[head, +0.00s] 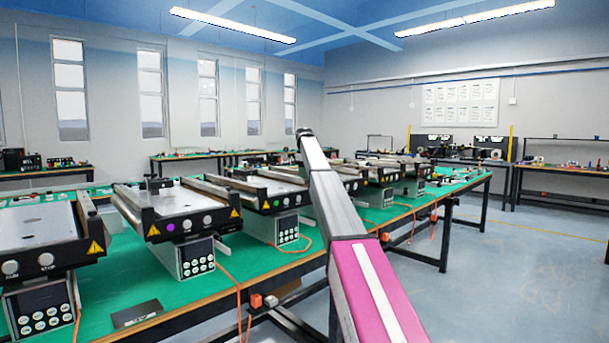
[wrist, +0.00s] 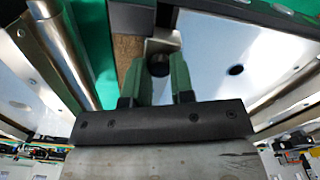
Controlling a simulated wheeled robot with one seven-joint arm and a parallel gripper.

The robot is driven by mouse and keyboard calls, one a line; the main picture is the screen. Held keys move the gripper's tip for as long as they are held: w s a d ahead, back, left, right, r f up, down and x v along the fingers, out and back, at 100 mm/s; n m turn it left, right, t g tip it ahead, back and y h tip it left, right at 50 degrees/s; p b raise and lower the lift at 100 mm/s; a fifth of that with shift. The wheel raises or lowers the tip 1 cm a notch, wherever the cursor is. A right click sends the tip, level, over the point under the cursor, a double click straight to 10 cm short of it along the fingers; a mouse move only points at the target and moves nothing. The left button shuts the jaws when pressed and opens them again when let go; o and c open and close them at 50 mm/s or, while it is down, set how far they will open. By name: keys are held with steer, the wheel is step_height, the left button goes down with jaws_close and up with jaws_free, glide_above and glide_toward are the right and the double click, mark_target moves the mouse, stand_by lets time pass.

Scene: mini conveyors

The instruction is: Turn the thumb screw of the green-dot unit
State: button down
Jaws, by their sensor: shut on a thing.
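The green-dot unit (head: 268,190) is a mini conveyor on the green bench, left of my arm in the head view. Its green dot is on the black front end, above a keypad box. In the wrist view, the green fingers of my gripper (wrist: 158,68) are shut on a dark, round thumb screw (wrist: 158,63) by a pale metal bracket. The fingers hide the screw's sides. No colour dot shows in the wrist view, and the head view does not show my gripper's tips.
The purple-dot unit (head: 165,208) and another conveyor (head: 38,228) stand further left. More units stand right of my arm. Orange cables hang over the bench's front edge. In the wrist view, a metal roller (wrist: 60,50) lies left of the fingers and a pale plate (wrist: 225,50) right.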

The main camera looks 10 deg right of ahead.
steer(key=shift+n, duration=1.1)
steer(key=c, duration=1)
jaws_free()
steer(key=shift+r, duration=0.15)
step_height(320, 180, up, 11)
steer(key=shift+f, duration=0.2)
steer(key=shift+s, duration=0.1)
